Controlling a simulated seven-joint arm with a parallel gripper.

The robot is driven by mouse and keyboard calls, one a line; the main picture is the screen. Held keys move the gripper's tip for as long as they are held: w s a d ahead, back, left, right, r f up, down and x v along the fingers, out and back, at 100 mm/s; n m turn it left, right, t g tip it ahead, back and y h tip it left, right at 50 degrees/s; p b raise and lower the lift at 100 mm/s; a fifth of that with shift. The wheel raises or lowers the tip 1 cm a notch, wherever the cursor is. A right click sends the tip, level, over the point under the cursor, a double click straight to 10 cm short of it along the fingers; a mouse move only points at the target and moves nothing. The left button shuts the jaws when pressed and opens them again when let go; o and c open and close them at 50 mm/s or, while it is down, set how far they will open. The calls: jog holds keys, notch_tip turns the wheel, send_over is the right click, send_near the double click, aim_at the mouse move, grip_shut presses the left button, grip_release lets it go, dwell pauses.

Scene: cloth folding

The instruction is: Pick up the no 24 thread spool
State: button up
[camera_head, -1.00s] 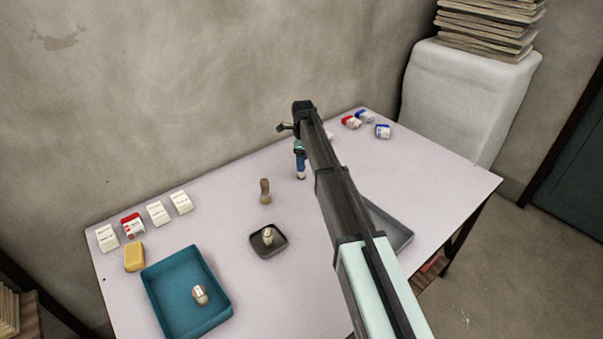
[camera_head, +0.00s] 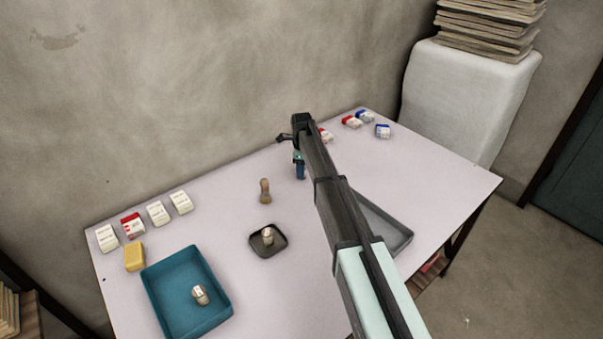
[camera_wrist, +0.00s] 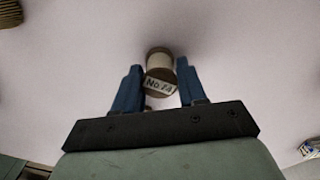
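The thread spool (camera_wrist: 159,62) shows in the wrist view, pale thread between brown ends, with a label that seems to read No 24. It lies between the tips of the two blue fingers of my gripper (camera_wrist: 160,74). The fingers are apart, with a narrow gap on the right; I cannot tell whether the left finger touches it. In the head view my gripper (camera_head: 299,170) points down at the back middle of the table, and I cannot make out this spool there. Another spool-like thing (camera_head: 200,294) is in the teal tray (camera_head: 226,296), and one (camera_head: 267,236) in the small dark tray (camera_head: 257,251).
A brown knobbed object (camera_head: 265,190) stands left of my gripper. Cards (camera_head: 158,213) and a yellow block (camera_head: 134,257) are at the left. A grey tray (camera_head: 400,233) is partly behind my arm.

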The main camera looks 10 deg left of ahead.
jog(key=c, duration=0.6)
